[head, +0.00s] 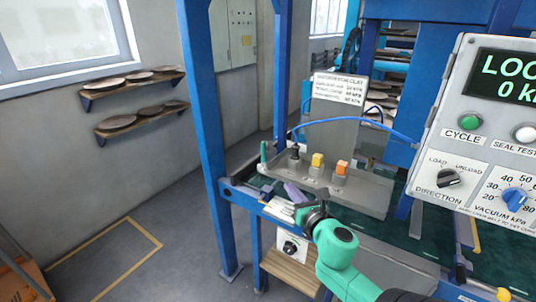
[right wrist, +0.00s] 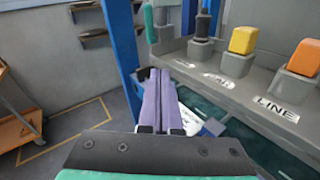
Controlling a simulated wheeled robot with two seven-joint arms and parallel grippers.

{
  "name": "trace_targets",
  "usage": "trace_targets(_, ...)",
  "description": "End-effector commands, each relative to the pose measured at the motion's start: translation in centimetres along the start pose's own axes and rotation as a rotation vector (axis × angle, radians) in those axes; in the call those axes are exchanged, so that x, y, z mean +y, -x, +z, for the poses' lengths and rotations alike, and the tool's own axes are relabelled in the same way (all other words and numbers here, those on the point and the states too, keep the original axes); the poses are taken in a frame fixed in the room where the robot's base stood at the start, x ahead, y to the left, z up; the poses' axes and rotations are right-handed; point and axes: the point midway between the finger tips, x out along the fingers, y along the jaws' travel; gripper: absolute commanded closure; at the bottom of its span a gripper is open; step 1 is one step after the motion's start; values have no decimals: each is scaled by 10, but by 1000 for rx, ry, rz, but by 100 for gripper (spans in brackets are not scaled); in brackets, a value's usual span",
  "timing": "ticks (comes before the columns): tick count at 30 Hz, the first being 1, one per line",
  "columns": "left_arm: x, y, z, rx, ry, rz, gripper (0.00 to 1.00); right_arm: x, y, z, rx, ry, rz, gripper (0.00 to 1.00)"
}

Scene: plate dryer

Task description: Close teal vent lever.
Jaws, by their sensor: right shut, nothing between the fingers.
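The teal vent lever (head: 263,152) stands upright at the left end of a grey valve block in the head view. In the right wrist view it shows as a narrow teal piece (right wrist: 150,24), left of the black lever. My right gripper (head: 290,188) has purple fingers that are shut and empty. It is in front of the block's left end, apart from the teal lever. In the right wrist view the fingertips (right wrist: 155,75) point forward, below the teal lever. My left gripper is not in view.
Black (head: 295,156), yellow (head: 317,160) and orange (head: 341,168) levers stand in a row right of the teal one. A blue post (head: 205,130) rises left of the block. A control panel (head: 485,140) fills the right side.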

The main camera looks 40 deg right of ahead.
Motion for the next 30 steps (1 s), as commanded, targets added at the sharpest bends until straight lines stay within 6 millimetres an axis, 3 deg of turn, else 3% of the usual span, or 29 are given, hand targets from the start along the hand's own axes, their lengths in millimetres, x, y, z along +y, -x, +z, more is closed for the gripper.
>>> trace_targets(1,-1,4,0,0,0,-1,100,11,5,24,-40,75,21,100)
trace_targets(4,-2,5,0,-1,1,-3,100,21,8,43,-82,151,36,100)
trace_targets(8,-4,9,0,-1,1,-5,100,22,-5,46,-85,152,37,100)
trace_targets(24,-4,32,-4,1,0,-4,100,26,-116,54,-82,143,34,100)
trace_targets(30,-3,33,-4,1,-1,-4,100,26,-130,52,-80,146,35,100)
